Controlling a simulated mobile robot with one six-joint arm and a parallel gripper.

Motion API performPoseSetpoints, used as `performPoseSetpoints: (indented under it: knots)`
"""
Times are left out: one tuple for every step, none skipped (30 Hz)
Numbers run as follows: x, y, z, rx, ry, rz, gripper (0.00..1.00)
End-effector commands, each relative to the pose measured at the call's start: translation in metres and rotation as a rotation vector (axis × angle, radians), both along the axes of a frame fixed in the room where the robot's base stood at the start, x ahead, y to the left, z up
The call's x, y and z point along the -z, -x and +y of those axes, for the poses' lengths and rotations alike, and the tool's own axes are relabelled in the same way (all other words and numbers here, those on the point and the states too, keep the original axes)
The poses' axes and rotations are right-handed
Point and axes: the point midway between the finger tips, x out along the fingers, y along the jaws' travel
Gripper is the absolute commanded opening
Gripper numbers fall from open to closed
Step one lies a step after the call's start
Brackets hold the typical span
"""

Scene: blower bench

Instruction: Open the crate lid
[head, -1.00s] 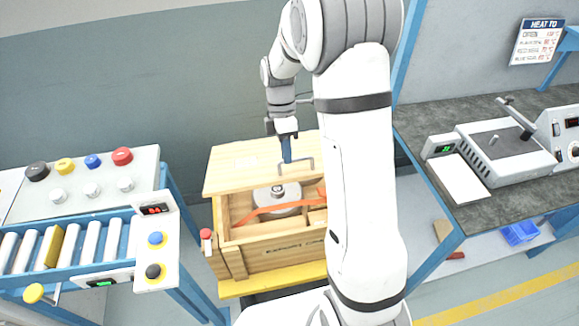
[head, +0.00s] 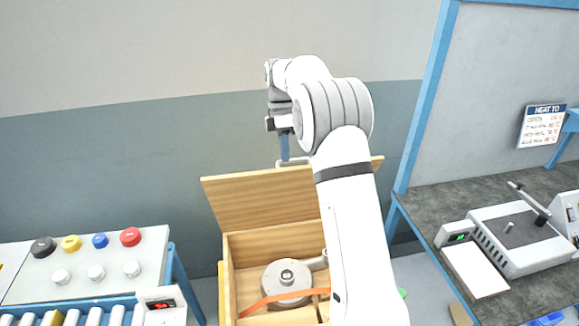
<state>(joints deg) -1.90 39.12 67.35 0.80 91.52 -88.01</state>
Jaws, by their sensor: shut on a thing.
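The wooden crate (head: 228,285) stands in the middle, below my arm. Its lid (head: 250,203) is raised and leans back steeply from the crate's rear edge. A metal handle (head: 291,162) sits at the lid's top edge. My gripper (head: 284,158) points down there, shut on the handle. Inside the open crate lie a round grey metal part (head: 284,277) and an orange strap (head: 262,303). My arm hides the crate's right side and part of the lid.
A control panel (head: 100,262) with coloured buttons stands at left, above a roller conveyor (head: 95,312). At right, a dark bench (head: 440,215) carries a grey heater device (head: 510,235). A wall is behind the crate.

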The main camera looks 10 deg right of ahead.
Motion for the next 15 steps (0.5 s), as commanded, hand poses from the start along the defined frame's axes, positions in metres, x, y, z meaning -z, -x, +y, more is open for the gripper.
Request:
performPoseSetpoints:
  knots:
    - [0.025, -0.009, -0.003, -0.001, 0.008, 0.014, 0.0]
    - [0.024, -0.013, -0.002, -0.002, 0.008, 0.014, 0.0]
    - [0.024, -0.017, -0.002, -0.002, 0.008, 0.015, 0.0]
    - [0.023, -0.02, -0.002, -0.004, 0.008, 0.016, 0.0]
    - [0.023, -0.023, -0.001, -0.004, 0.008, 0.016, 0.0]
    - [0.023, -0.027, -0.001, -0.005, 0.008, 0.017, 0.0]
    - [0.022, -0.029, -0.001, -0.005, 0.008, 0.018, 0.0]
    - [0.022, -0.031, -0.001, -0.005, 0.008, 0.018, 0.0]
    - [0.022, -0.034, -0.001, -0.005, 0.008, 0.018, 0.0]
    - [0.021, -0.036, -0.001, -0.006, 0.008, 0.018, 0.0]
    - [0.021, -0.037, 0.0, -0.006, 0.008, 0.019, 0.0]
    - [0.021, -0.039, 0.0, -0.006, 0.008, 0.018, 0.0]
    - [0.02, -0.04, 0.0, -0.006, 0.008, 0.018, 0.0]
    - [0.02, -0.041, 0.0, -0.006, 0.008, 0.018, 0.0]
    - [0.02, -0.042, 0.0, -0.006, 0.008, 0.018, 0.0]
